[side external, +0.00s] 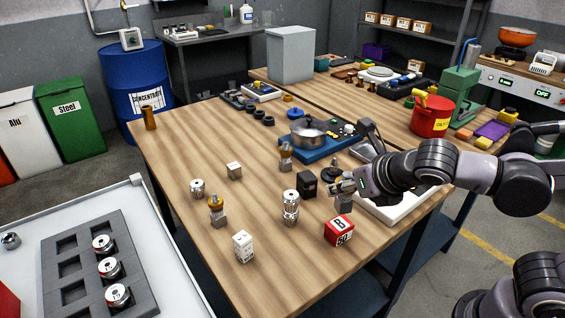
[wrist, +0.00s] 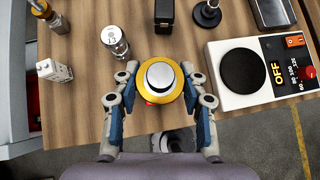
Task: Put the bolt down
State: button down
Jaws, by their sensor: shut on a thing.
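My gripper (side external: 346,189) is shut on a piece that I take for the bolt (side external: 345,203); in the side view its lower part is a grey block below the fingers. In the wrist view the fingers (wrist: 160,84) press on both sides of it, and the bolt (wrist: 160,76) shows a yellow round collar with a silver top. The bolt is above the front right of the wooden table (side external: 265,262), close to a red marked block (side external: 338,231). In the wrist view only a sliver of red shows below the bolt. Whether the bolt touches anything is unclear.
A silver cylinder (side external: 290,208), a black box (side external: 306,183) and a white printed block (side external: 243,247) stand left of my gripper. A white device with a black disc (wrist: 243,72) is to the right in the wrist view.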

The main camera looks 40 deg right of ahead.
aim_at(349, 200)
jog(key=shift+f, duration=2)
jog(key=c, duration=0.7)
grip_release()
jog(key=shift+f, duration=0.15)
jog(key=shift+c, duration=0.2)
jog(key=v, duration=1.2)
jog(key=shift+x, duration=5.9)
